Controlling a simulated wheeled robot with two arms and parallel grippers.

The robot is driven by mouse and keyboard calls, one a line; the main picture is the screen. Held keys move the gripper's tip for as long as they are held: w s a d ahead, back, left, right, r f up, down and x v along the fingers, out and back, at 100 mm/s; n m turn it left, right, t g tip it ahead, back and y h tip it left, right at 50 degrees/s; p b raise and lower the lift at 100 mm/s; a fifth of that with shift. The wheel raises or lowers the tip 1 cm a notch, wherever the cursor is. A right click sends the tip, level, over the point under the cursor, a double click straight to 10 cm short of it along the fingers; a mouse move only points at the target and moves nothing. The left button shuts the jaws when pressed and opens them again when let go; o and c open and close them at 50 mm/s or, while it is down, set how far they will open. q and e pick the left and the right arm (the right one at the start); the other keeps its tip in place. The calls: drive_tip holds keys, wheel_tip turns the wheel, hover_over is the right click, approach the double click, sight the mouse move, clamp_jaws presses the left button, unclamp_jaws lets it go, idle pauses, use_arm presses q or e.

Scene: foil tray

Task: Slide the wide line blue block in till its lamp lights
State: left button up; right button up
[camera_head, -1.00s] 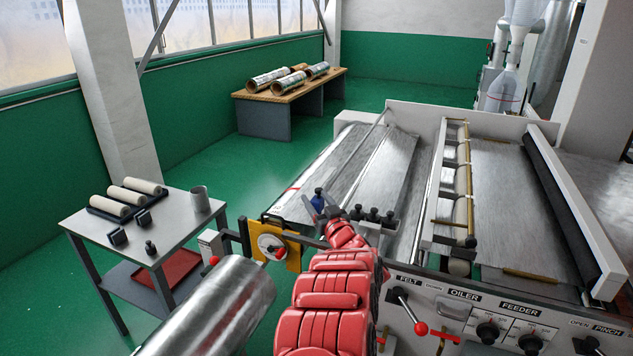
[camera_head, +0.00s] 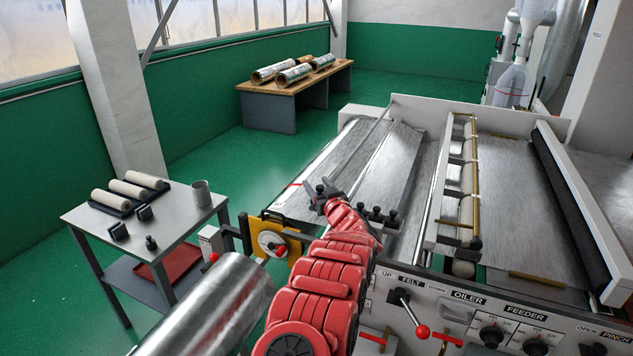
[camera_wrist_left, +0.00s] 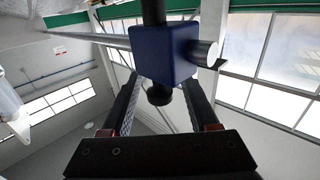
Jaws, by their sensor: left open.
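The blue block (camera_wrist_left: 160,52) shows in the left wrist view, with a black rod above it, a black knob below it and a metal cylinder at its right side. My left gripper (camera_wrist_left: 163,88) is open, with one finger on each side of the block's lower part. I cannot tell whether the fingers touch it. In the head view my left gripper (camera_head: 318,194) is at the near left end of the machine's bar, and its fingers and wrist mostly hide the block. No lit lamp can be made out. My right gripper is out of view.
Several black knobs (camera_head: 375,213) stand on the bar just right of my gripper. The machine's front panel (camera_head: 450,305) has levers with red balls. A side table (camera_head: 178,232) with white rollers stands left. A shiny metal cylinder (camera_head: 213,310) fills the lower left.

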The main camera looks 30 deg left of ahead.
use_arm(q)
drive_tip(key=shift+w+a+r, duration=0.15)
drive_tip(key=shift+w+a, duration=0.15)
drive_tip(key=shift+a, duration=0.1)
drive_tip(key=shift+w, duration=0.15)
clamp_jaws()
idle(1.3)
